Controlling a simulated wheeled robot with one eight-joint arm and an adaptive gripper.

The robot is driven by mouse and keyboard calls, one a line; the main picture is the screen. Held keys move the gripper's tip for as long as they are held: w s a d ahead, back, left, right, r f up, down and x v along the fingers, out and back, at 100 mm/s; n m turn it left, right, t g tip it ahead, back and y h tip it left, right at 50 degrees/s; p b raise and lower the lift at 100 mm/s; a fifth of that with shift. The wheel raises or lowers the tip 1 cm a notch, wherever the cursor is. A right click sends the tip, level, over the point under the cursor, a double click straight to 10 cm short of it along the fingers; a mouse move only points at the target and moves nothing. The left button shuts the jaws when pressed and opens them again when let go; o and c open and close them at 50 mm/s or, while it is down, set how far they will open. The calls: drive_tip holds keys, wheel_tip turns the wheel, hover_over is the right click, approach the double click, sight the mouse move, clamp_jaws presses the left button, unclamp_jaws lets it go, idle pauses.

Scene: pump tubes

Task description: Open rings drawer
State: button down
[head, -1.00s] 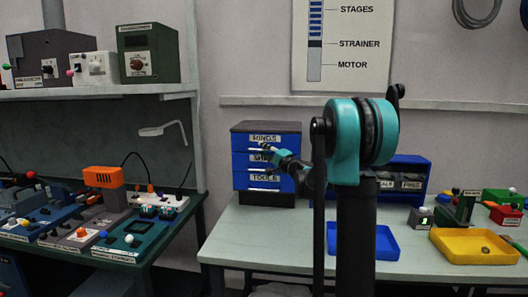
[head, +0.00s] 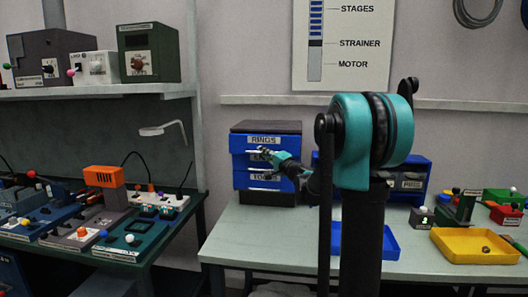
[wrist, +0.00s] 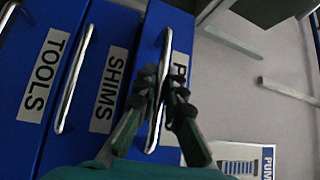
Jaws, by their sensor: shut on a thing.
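The rings drawer (head: 291,144) is the top blue drawer of a small dark cabinet (head: 267,127). It seems to stand out a little past the drawers below it. In the wrist view the drawers look turned sideways, and the rings drawer (wrist: 179,35) is the rightmost of the row. Its silver bar handle (wrist: 155,130) passes between my fingers. My gripper (wrist: 160,78) is shut on this handle and hides part of the drawer's label. In the head view my gripper (head: 266,151) is small, just below the RINGS label.
The shims drawer (wrist: 95,30) and tools drawer (wrist: 62,22) sit below the rings drawer. A blue bin rack (head: 424,163) stands right of the cabinet, partly behind my arm. A blue tray (head: 378,240) and a yellow tray (head: 470,243) lie on the table (head: 235,230).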

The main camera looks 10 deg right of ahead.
drive_tip(key=s+a, duration=0.3)
drive_tip(key=s, duration=1)
drive_tip(key=shift+a, duration=0.2)
drive_tip(key=c, duration=1.6)
unclamp_jaws()
drive_tip(key=shift+w, duration=0.1)
drive_tip(key=v, duration=1.2)
